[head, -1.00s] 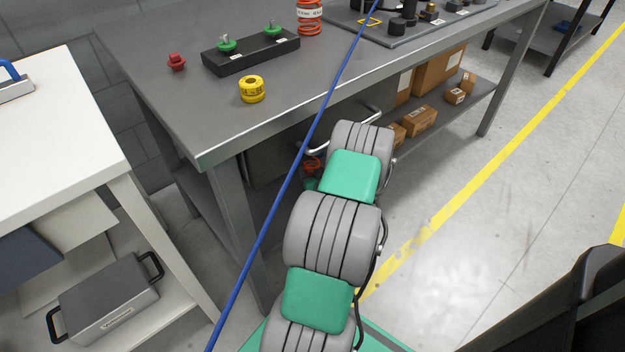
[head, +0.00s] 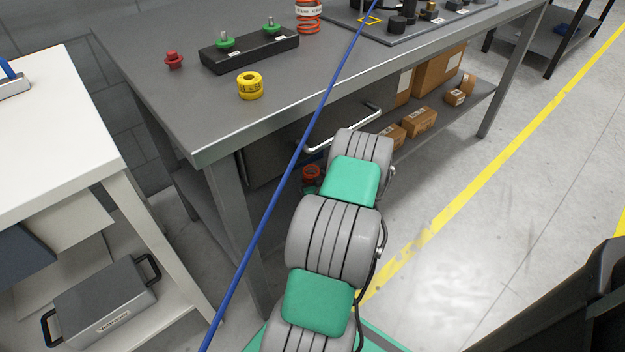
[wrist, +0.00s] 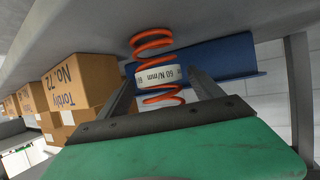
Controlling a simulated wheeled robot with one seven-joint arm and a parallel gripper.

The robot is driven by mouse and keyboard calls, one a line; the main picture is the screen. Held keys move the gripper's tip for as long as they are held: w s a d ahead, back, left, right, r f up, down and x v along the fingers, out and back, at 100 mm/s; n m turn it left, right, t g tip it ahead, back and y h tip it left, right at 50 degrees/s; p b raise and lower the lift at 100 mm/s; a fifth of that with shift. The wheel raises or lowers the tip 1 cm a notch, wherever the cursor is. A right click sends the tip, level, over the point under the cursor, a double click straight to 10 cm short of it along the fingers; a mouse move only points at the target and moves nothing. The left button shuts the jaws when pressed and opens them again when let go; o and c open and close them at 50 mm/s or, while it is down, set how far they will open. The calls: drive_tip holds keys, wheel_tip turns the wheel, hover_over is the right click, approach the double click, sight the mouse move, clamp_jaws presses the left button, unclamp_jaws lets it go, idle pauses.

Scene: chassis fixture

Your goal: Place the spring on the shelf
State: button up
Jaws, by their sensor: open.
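An orange coil spring (wrist: 157,70) with a white label reading "50 N/mm" is between the fingers of my gripper (wrist: 163,80) in the wrist view. My gripper is open, with one finger on each side of the spring. The spring's far end is at or close to the grey shelf surface (wrist: 90,40); I cannot tell if it touches. In the head view the lower shelf (head: 450,118) runs under the grey workbench. A small part of the orange spring (head: 311,172) shows beside my arm there. My gripper is mostly hidden in the head view.
Cardboard boxes (wrist: 75,90) stand left of the spring in the wrist view, and a blue piece (wrist: 225,66) lies behind it. Another orange spring (head: 308,17), a black holder (head: 248,52) and a yellow part (head: 250,86) are on the workbench top (head: 190,110).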

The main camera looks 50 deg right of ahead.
drive_tip(key=shift+s+r, duration=0.15)
drive_tip(key=shift+r, duration=0.1)
drive_tip(key=p+v, duration=0.2)
drive_tip(key=v, duration=0.9)
drive_tip(key=shift+s+a+p, duration=0.25)
drive_tip(key=shift+a+p, duration=0.1)
drive_tip(key=shift+p, duration=0.05)
